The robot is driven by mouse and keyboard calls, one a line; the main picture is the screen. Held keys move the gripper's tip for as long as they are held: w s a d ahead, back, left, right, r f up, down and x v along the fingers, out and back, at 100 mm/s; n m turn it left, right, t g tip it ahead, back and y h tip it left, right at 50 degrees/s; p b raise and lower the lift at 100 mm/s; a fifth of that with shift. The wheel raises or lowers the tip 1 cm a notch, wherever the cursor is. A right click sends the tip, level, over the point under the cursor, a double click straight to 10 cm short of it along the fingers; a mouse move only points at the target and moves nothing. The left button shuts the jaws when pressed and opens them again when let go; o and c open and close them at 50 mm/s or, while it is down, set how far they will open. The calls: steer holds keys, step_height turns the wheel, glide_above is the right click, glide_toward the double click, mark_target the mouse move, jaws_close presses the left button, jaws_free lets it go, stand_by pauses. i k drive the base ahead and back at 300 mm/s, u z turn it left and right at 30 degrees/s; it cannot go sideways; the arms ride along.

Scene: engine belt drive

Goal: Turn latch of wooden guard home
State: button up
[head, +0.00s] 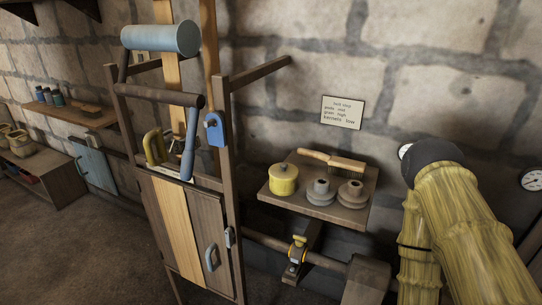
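The wooden guard (206,228) is a brown panel low on the front of a timber frame, left of centre in the head view. It looks closed. A lighter vertical plank or belt (177,222) runs down its left part. A grey handle (211,257) is on its right half. A small grey fitting on the guard's right edge, by the post, looks like the latch (229,237); its exact angle is too small to tell. My gripper is not in view. Only my yellow arm shows at the right, bent at a dark joint, its nearer-wall link running down out of the picture.
A blue roller (161,38) and blue lever (189,146) are above the guard.

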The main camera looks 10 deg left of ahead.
mark_target(229, 235)
steer(key=z, duration=1.25)
steer(key=k, duration=1.25)
steer(key=u, duration=2.3)
